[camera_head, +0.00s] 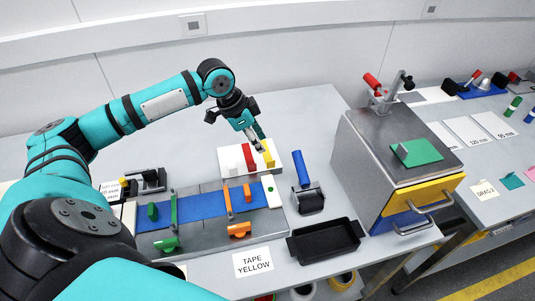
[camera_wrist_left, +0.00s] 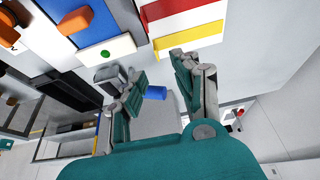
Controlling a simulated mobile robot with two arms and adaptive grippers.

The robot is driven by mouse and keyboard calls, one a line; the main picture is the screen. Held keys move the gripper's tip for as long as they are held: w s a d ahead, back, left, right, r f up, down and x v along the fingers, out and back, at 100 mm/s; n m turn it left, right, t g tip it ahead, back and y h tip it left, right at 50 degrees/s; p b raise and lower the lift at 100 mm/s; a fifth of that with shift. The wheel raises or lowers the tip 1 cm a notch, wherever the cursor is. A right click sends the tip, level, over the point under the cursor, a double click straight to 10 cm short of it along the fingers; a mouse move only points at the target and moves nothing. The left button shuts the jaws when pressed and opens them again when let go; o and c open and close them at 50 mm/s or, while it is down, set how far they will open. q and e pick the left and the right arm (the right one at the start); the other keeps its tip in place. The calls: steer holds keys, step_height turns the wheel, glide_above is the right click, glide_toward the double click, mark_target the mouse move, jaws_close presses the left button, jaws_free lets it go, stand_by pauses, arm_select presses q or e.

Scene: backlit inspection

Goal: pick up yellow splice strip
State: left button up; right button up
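The yellow splice strip (camera_head: 269,157) lies on a white holder (camera_head: 226,167), to the right of a red strip (camera_head: 249,158). It also shows in the left wrist view as a yellow block (camera_wrist_left: 171,40) beside the red strip (camera_wrist_left: 188,20). My left gripper (camera_head: 259,148) points down just above the holder, close to the yellow strip. In the left wrist view the two fingers of this gripper (camera_wrist_left: 160,68) stand apart with nothing between them. Whether a fingertip touches the strip cannot be told. My right gripper is not in view.
A grey fixture with a blue band (camera_head: 205,205) and orange and green clamps stands in front. A blue-handled roller (camera_head: 303,170) and a black tray (camera_head: 325,241) lie to the right. A metal cabinet (camera_head: 375,145) stands further right. Bare table lies behind the holder.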

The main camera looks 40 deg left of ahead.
mark_target(270, 159)
arm_select(q)
steer(key=x, duration=0.2)
steer(key=shift+w+a+f, duration=0.1)
steer(key=shift+w+f, duration=0.1)
steer(key=shift+f, duration=0.1)
steer(key=shift+w+d+f+p, duration=0.1)
steer(key=shift+d+f+p, duration=0.45)
steer(key=shift+f, duration=0.2)
steer(key=x, duration=0.3)
steer(key=shift+w+d+f+p, duration=0.1)
steer(key=shift+d+f+p, duration=0.1)
steer(key=shift+f+p, duration=0.15)
steer(key=shift+f, duration=0.2)
jaws_close()
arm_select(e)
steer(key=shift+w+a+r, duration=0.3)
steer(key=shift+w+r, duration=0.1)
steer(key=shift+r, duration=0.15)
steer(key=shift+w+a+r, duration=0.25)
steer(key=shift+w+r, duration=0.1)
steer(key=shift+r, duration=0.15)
